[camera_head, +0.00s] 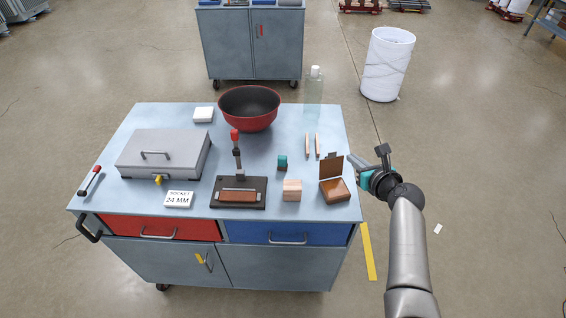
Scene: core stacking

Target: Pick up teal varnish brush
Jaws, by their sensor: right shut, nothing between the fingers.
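A small teal-topped item with a darker lower part (282,163) stands on the cart top right of centre. It is the only teal thing I see on the cart, but it is too small to tell whether it is the varnish brush. My right gripper (382,152) is just off the cart's right edge, shut and empty, apart from everything on the cart. My left gripper is out of view.
Near the teal item are a wooden block (291,190), an open brown box (334,190), two slim wooden sticks (307,146), a press-like stand (239,184) and a red bowl (250,108). A clear bottle (314,95) stands behind; a grey case (163,158) lies left.

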